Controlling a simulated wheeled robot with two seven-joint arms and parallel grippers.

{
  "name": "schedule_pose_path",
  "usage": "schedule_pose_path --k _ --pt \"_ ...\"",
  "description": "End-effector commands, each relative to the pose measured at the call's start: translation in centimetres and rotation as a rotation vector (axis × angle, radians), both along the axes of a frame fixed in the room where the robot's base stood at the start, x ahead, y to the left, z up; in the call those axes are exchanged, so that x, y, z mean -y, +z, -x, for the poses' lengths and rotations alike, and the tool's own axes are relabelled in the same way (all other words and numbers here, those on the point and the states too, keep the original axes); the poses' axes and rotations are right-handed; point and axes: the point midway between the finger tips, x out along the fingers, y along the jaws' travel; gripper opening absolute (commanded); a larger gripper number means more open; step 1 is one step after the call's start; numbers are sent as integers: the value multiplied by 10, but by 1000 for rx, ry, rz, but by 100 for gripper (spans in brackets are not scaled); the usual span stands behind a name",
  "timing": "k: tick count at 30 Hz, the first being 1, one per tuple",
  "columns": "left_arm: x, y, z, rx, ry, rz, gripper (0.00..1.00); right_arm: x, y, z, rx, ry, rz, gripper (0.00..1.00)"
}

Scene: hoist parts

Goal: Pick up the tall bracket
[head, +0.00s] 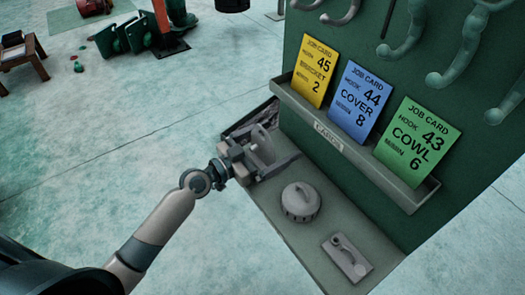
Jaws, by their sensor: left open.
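A grey bracket (264,146) with an upright rounded plate stands at the far left end of the grey-green ledge (275,223) below the green panel. My left gripper (243,157) is open right at the bracket's near left side and partly hides it. I cannot tell whether the fingers touch the bracket or stand around part of it. My right gripper is not in view.
A round grey ribbed cover (300,202) and a flat plate with a handle-like part (347,257) lie on the ledge. Above them, a card rack (328,137) holds yellow, blue and green job cards. Green hooks (461,45) hang on the panel.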

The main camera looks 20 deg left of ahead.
Motion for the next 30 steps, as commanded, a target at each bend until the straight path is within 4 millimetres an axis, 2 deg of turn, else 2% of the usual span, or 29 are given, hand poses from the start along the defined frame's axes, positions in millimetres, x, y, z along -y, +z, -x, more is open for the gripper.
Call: schedule_pose_path --k 2,10,22,30 --pt "0 0 0 0 0 0 100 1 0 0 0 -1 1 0" --pt "0 0 0 0 0 0 35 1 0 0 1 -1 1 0" --pt "0 9 0 5 0 2 34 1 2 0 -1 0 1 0" --pt "0 40 0 9 -1 2 34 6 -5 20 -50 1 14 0"
